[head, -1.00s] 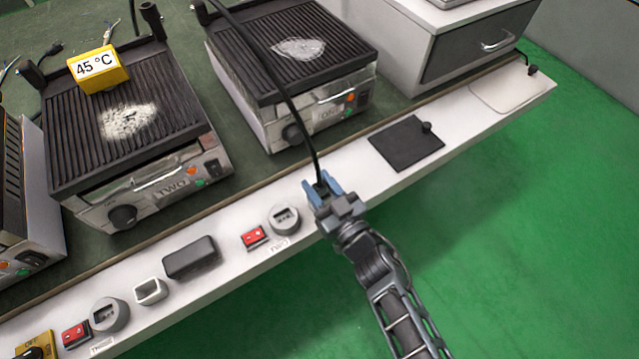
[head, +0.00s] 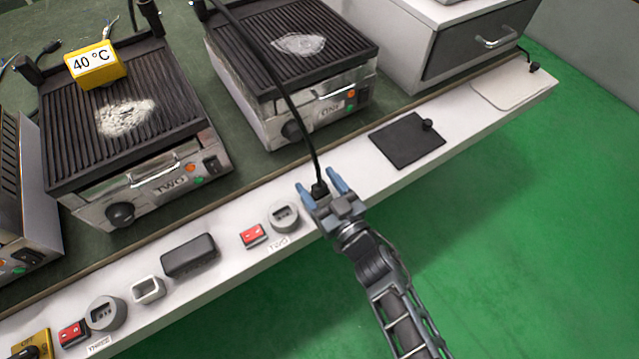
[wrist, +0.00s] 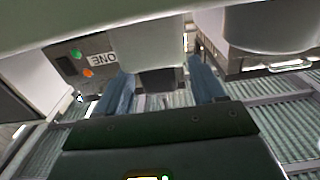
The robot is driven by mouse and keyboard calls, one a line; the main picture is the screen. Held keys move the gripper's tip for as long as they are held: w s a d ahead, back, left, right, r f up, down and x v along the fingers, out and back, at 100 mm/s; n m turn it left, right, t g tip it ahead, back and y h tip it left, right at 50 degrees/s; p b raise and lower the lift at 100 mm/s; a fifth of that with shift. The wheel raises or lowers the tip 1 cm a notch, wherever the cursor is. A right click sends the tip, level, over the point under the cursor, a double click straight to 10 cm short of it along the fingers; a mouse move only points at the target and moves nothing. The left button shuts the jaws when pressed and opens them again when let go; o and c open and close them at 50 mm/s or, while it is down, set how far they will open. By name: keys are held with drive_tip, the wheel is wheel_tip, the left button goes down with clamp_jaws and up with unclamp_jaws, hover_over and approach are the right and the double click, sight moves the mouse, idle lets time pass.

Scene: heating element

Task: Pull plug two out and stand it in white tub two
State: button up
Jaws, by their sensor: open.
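A black plug (head: 320,188) with a black cable stands upright on the white ledge, just right of the round grey socket (head: 283,216) labelled TWO. That socket's face is bare and its slots show. My gripper (head: 323,187) is open, with its blue fingers apart on either side of the plug. Whether a white tub is around the plug's lower end is hidden by my gripper. In the wrist view the blue fingers (wrist: 160,88) are spread with a dark block between them. A small white square tub (head: 148,290) sits further left, beside socket THREE, and looks empty.
Grill TWO (head: 160,185) carries a yellow 40 °C display (head: 94,64). Grill ONE (head: 318,112) stands behind the plug, with the cable running up past it. A black box (head: 190,256) and red switch (head: 253,235) lie left; a black plate (head: 406,141) lies right.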

drive_tip(key=p+v, duration=0.1)
drive_tip(key=v, duration=0.6)
drive_tip(key=shift+s+d, duration=0.25)
drive_tip(key=shift+s, duration=0.05)
idle(0.3)
drive_tip(key=s+d+r+m+t+h, duration=0.1)
drive_tip(key=s+d+r+m+h, duration=0.2)
drive_tip(key=s+d, duration=0.55)
drive_tip(key=s+d+r+m+h, duration=0.1)
drive_tip(key=s+d+r+h, duration=0.3)
drive_tip(key=s, duration=0.7)
drive_tip(key=s+d+r+m+h, duration=0.1)
drive_tip(key=s+d+r, duration=0.2)
drive_tip(key=s+r, duration=0.2)
drive_tip(key=s+d+r+m+g+h, duration=0.1)
drive_tip(key=s+d+r+h, duration=0.1)
drive_tip(key=s+r, duration=0.4)
wheel_tip(320, 180, up, 5)
drive_tip(key=shift+s+d+m+p, duration=0.2)
drive_tip(key=shift+d+m+p, duration=0.2)
drive_tip(key=shift+d, duration=0.1)
